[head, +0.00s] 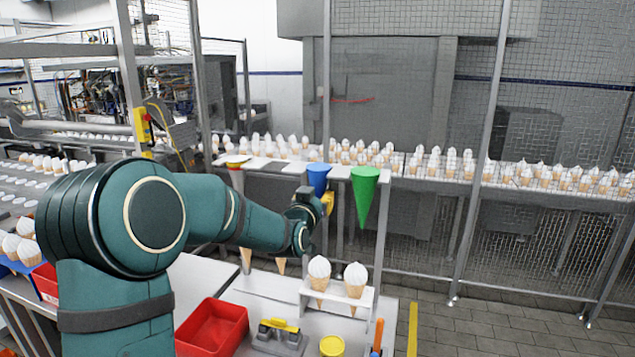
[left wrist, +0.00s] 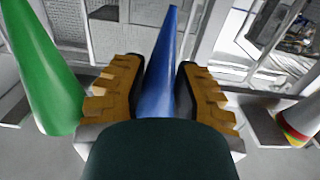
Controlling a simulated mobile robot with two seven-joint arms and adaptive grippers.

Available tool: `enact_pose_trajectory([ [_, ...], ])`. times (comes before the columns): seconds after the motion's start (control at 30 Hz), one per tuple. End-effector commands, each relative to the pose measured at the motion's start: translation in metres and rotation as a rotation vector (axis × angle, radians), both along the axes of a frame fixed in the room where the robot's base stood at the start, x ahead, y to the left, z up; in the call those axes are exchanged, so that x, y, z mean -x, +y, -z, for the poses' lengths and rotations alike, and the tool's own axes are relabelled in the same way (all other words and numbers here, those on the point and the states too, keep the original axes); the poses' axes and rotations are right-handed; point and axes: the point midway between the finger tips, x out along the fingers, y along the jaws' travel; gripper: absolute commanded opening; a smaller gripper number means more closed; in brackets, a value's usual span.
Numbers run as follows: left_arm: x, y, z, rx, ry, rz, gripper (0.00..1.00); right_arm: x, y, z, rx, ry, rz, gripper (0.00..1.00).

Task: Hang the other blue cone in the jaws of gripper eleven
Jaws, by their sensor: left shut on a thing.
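A blue cone (head: 318,178) is point-down at the front edge of a white rail, between a green cone (head: 364,195) and a red-and-yellow-banded cone (head: 235,172). My left gripper (head: 326,203) is at the blue cone's lower part, hiding its tip in the head view. In the left wrist view the blue cone (left wrist: 160,90) lies between the yellow fingers of the gripper (left wrist: 158,75), which is shut on it. I cannot tell whether rail jaws also hold it. The green cone (left wrist: 45,85) is close beside. No jaw number is readable. My right gripper is not in view.
The white rail (head: 275,167) runs along a conveyor with many filled cones. Below are a stand (head: 337,295) with two filled cones, a red tray (head: 212,328), a yellow-topped device (head: 279,335) and a yellow lid (head: 332,346). Mesh fencing stands behind.

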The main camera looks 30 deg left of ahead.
Motion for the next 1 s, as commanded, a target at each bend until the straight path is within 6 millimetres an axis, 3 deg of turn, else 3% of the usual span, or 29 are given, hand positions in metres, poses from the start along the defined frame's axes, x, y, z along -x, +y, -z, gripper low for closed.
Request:
enact_pose_trajectory([
  [1.0,0.0048,-0.001,-0.0094,0.001,-0.001,0.0,0.06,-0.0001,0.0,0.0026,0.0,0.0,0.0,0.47],
])
